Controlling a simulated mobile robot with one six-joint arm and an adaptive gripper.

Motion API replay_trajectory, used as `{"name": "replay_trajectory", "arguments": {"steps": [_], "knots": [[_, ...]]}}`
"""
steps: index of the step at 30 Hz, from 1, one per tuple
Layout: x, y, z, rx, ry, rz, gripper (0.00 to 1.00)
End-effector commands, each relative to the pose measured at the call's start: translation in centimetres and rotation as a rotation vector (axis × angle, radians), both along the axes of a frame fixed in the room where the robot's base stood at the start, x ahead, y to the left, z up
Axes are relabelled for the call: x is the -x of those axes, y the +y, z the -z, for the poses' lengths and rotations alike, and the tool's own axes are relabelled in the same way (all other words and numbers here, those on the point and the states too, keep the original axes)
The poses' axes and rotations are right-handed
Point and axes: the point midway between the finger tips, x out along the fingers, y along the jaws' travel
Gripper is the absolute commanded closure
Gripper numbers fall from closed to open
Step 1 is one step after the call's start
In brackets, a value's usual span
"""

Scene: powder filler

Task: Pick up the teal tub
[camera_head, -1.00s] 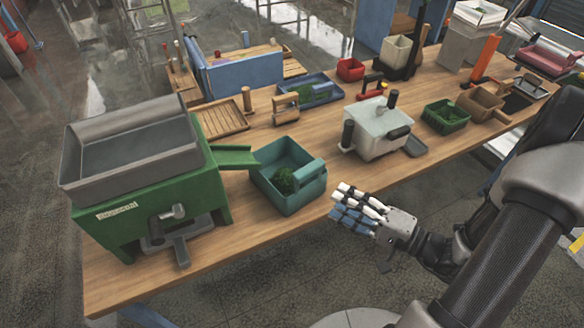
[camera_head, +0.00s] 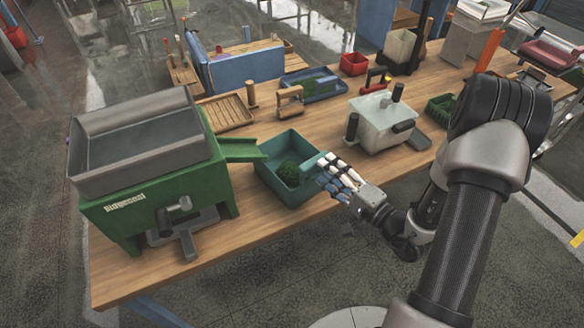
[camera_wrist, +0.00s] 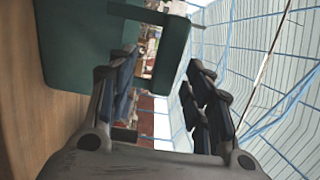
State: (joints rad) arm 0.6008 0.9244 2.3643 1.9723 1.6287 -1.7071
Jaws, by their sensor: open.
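My gripper (camera_head: 330,176) is open at the right side of the tub, by that handle. In the wrist view the tub (camera_wrist: 75,60) fills the upper left, and its handle (camera_wrist: 172,55) shows between and beyond the spread fingers of my gripper (camera_wrist: 160,85). I cannot tell whether the fingers touch the handle.
The green machine (camera_head: 160,215) with a grey hopper stands left, its green chute (camera_head: 240,149) reaching over the tub's edge. A white box with black handles (camera_head: 381,122) stands right of the tub. A wooden tray (camera_head: 226,114) and blue tray (camera_head: 318,88) lie behind. The table's front edge is close.

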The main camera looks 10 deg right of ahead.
Motion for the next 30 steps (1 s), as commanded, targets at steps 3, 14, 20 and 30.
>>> {"name": "replay_trajectory", "arguments": {"steps": [3,14,20,30], "knots": [[-0.7,0.6,-0.2,0.000,-0.001,-0.003,0.53],[-4.4,2.9,-0.7,0.000,0.000,-0.001,0.53],[-4.4,2.9,-0.7,-0.001,0.001,0.000,0.53],[-4.4,2.9,-0.7,-0.001,0.001,0.000,0.74]]}}
